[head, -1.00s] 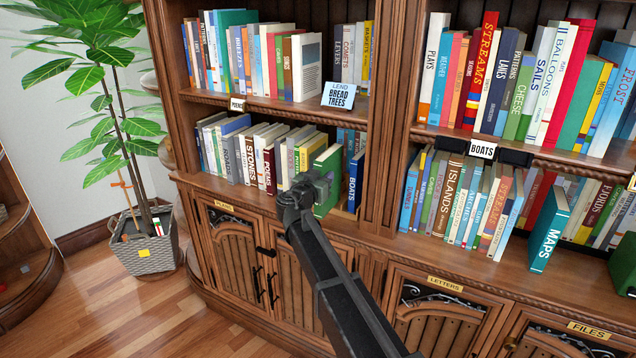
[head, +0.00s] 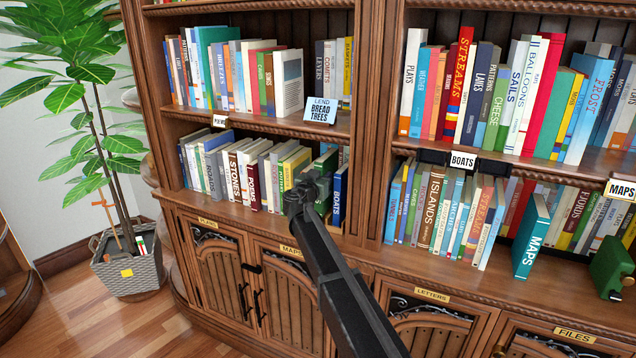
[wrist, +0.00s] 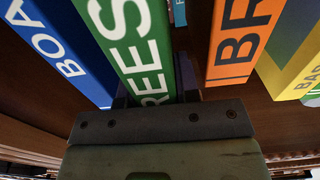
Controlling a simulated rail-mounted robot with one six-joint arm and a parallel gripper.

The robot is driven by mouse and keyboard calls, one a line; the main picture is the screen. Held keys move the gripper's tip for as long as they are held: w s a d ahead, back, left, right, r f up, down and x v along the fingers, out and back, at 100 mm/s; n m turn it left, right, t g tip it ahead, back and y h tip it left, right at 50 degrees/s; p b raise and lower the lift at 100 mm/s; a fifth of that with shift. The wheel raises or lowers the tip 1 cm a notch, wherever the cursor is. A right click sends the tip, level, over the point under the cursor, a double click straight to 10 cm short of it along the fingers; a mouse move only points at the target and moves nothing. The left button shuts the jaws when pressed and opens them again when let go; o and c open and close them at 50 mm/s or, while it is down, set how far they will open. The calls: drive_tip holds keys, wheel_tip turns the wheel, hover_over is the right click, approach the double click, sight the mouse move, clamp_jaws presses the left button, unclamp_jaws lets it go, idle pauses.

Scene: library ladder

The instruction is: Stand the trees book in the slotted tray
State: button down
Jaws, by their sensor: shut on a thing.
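The green trees book (wrist: 135,45) fills the upper middle of the wrist view, with "REES" showing in white on its spine. My gripper (wrist: 152,95) is shut on it, with dark fingers at both sides of its lower end. In the head view my gripper (head: 312,188) is at the lower left shelf and hides most of the book. The book is just left of the blue BOATS book (head: 338,195). I cannot make out a slotted tray in either view.
The BOATS book (wrist: 62,55) and an orange book (wrist: 238,45) flank the held book in the wrist view. Packed rows of books fill the shelves. A dark green object (head: 612,268) stands at the right beyond the MAPS book (head: 531,235).

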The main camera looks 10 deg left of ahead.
drive_tip(key=f+b, duration=0.1)
drive_tip(key=w+f+b, duration=0.1)
drive_tip(key=b, duration=0.1)
drive_tip(key=w+f+b, duration=0.1)
drive_tip(key=f, duration=0.1)
drive_tip(key=shift+d+f, duration=0.1)
drive_tip(key=shift+d, duration=0.2)
drive_tip(key=c, duration=0.8)
unclamp_jaws()
drive_tip(key=v, duration=1)
drive_tip(key=shift+s, duration=0.4)
